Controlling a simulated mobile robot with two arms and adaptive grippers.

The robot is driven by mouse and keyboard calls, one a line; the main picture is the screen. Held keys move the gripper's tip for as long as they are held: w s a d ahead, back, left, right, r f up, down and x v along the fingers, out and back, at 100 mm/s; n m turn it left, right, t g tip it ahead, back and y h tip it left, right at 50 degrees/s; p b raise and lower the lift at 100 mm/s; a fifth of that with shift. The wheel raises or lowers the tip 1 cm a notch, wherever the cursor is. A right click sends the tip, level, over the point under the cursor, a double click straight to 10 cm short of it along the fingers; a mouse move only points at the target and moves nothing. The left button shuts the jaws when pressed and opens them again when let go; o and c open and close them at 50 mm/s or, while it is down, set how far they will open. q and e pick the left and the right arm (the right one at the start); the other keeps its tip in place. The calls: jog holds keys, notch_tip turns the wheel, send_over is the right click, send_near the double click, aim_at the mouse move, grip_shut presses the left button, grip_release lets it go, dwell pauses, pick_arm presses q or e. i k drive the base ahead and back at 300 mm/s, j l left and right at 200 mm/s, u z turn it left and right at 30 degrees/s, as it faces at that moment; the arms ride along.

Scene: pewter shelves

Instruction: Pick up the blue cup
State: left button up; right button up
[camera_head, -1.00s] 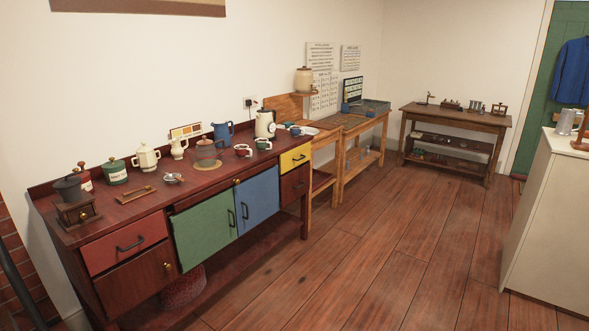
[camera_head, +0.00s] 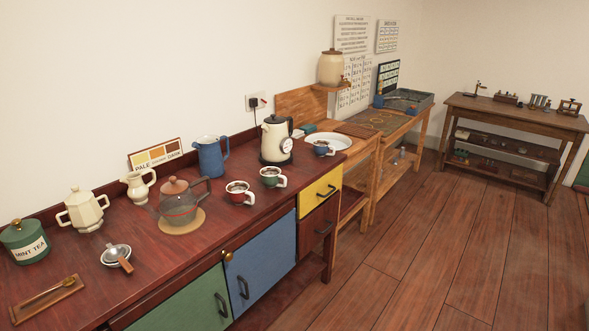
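The blue cup (camera_head: 321,149) is small and upright with a pale handle on its right. It stands at the right end of the dark red sideboard (camera_head: 221,228), just in front of a white plate (camera_head: 338,138). A red cup (camera_head: 238,193) and a green cup (camera_head: 271,178) stand to its left on the same top. Neither of my grippers shows in the head view.
A blue jug (camera_head: 210,160) and a kettle (camera_head: 275,139) stand at the back of the sideboard. A glass teapot (camera_head: 178,204) is left of the cups. Open wooden floor (camera_head: 420,240) lies to the right. A wooden table (camera_head: 515,113) stands at the far wall.

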aim_at(320, 151)
jog(key=i+j+z, duration=0.15)
jog(key=i, duration=0.5)
jog(key=i+j+z, duration=0.15)
jog(key=i, duration=0.45)
jog(key=l, duration=0.1)
